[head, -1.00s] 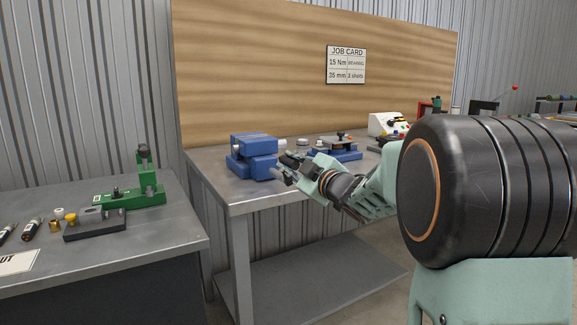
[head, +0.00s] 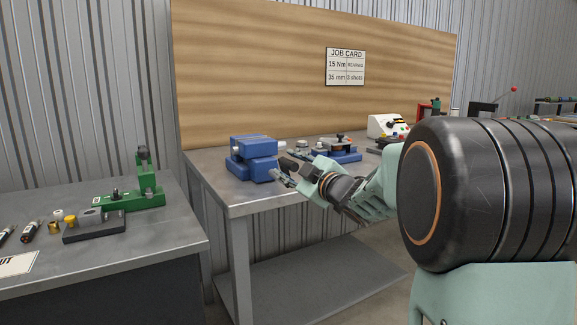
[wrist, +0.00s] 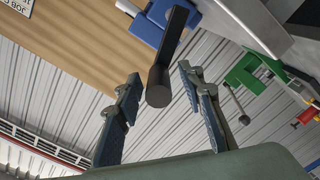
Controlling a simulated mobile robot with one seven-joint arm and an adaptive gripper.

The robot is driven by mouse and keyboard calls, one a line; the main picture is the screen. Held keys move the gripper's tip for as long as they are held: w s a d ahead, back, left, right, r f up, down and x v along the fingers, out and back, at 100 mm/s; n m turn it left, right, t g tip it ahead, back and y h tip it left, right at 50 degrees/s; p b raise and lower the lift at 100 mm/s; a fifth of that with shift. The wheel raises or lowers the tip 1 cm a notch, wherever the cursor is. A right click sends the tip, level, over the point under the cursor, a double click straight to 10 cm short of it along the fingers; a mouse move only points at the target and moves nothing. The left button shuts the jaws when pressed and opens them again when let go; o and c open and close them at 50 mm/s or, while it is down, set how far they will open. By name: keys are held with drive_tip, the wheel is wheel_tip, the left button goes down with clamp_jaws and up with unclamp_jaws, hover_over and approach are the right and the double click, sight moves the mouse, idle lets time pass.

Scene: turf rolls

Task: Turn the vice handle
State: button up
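The blue vice (head: 253,160) stands near the front left of the far bench, and part of it shows at the top of the wrist view (wrist: 150,22). Its black handle (wrist: 172,48) has an arm with a thick round grip (wrist: 158,88) that points toward the wrist camera. My gripper (wrist: 159,76) is open, with one blue-padded finger on each side of the grip. I see gaps on both sides, so neither finger appears to touch it. In the head view my gripper (head: 284,171) is just right of the vice, and the handle is hard to make out there.
A blue fixture (head: 337,152) and a white box (head: 386,125) stand farther right on the bench (head: 235,195). A green tool (head: 148,185) and small parts lie on the left bench. A wooden backboard (head: 255,70) rises behind the vice.

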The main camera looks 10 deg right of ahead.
drive_tip(key=v, duration=1.1)
drive_tip(key=shift+s, duration=0.35)
drive_tip(key=shift+d, duration=0.15)
